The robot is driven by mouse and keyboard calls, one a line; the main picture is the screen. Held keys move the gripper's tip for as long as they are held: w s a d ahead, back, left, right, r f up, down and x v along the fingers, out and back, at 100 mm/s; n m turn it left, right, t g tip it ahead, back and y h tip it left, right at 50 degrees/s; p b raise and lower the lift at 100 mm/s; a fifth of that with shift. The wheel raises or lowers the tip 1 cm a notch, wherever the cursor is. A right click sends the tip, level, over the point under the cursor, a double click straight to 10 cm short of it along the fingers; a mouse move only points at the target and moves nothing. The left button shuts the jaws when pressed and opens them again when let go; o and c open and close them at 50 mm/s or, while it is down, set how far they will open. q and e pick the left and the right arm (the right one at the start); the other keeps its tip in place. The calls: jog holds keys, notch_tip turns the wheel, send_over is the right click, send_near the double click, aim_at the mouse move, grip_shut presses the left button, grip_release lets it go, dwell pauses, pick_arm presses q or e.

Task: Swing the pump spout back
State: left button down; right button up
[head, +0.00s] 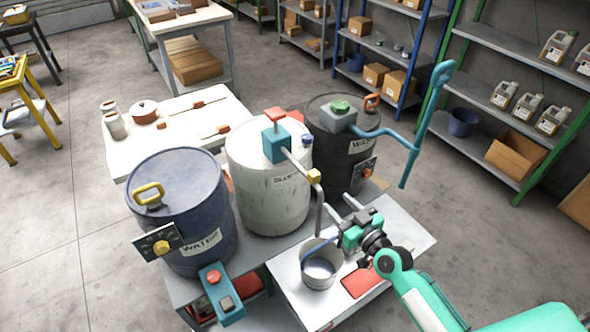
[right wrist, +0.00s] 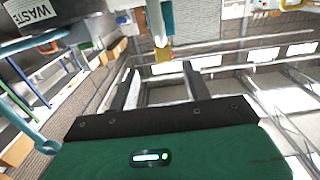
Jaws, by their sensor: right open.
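The white glue drum (head: 262,195) stands between two other drums and carries a teal pump head (head: 277,143) with a red top. Its grey spout (head: 320,205) runs right to a yellow joint (head: 314,176), then bends down over a grey bucket (head: 321,280) with a blue handle. My right gripper (head: 341,204) is open just right of the downward pipe. In the right wrist view, the space between its fingers (right wrist: 161,85) looks empty, with the yellow joint (right wrist: 163,53) beyond the fingertips. Whether a finger touches the pipe cannot be told. My left gripper is not in view.
A blue water drum (head: 180,205) stands left and a dark waste drum (head: 345,150) with a blue crank pump (head: 415,140) stands behind right. The bucket stands on a pale table (head: 400,235) beside a red pad (head: 361,283). A teal button box (head: 221,293) is at front left.

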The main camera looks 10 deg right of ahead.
aim_at(311, 171)
jog(key=p+x, duration=0.1)
jog(key=x, duration=0.3)
jog(key=r+x, duration=0.1)
jog(key=x, duration=0.4)
jog(key=r+p+x, duration=0.1)
jog(key=x, duration=0.3)
jog(key=shift+w+a+p, duration=0.3)
jog(key=shift+p, duration=0.05)
grip_shut()
